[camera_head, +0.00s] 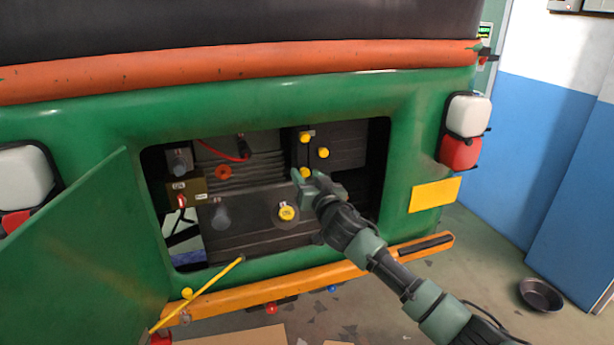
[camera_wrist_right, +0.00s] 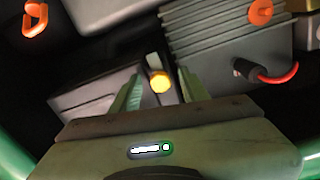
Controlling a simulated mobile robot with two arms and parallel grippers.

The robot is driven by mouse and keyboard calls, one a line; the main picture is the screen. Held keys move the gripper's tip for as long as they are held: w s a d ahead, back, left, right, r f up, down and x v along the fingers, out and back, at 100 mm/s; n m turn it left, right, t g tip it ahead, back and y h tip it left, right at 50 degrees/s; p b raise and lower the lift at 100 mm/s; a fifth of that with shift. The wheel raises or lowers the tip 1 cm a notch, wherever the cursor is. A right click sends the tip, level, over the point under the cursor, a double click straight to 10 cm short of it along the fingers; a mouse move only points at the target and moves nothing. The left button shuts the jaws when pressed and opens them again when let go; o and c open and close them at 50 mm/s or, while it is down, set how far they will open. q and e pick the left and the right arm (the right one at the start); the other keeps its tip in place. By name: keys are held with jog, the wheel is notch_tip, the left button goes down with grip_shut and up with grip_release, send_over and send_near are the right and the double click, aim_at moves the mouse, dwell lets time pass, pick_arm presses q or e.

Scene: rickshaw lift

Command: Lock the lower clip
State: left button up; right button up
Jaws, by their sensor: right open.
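The lower clip has a yellow round knob (camera_head: 305,172) on the dark battery box inside the open rear compartment. My right gripper (camera_head: 309,179) is open, with its fingertips at this knob in the head view. In the right wrist view a yellow knob (camera_wrist_right: 159,82) sits between the two spread fingers, with a gap on each side. Two more yellow knobs, an upper one (camera_head: 305,137) and a right one (camera_head: 323,152), show above it. Whether the clip is latched cannot be told. My left gripper is out of view.
A green door (camera_head: 85,255) hangs open at the left. A yellow cap (camera_head: 287,212) lies below my gripper. A red cable (camera_head: 222,149) and a red-handled switch (camera_head: 182,201) are left of it. An orange bumper (camera_head: 325,279) runs below the opening.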

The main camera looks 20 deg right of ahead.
grip_shut()
jog(key=n, duration=0.4)
jog(key=shift+n+p, duration=0.4)
jog(key=n+p, duration=0.1)
jog(key=n, duration=0.3)
jog(key=shift+n, duration=0.3)
jog(key=n+p, duration=0.1)
jog(key=n, duration=0.3)
jog(key=shift+n, duration=0.3)
jog(key=shift+n+p, duration=0.45)
jog(key=shift+n, duration=1.45)
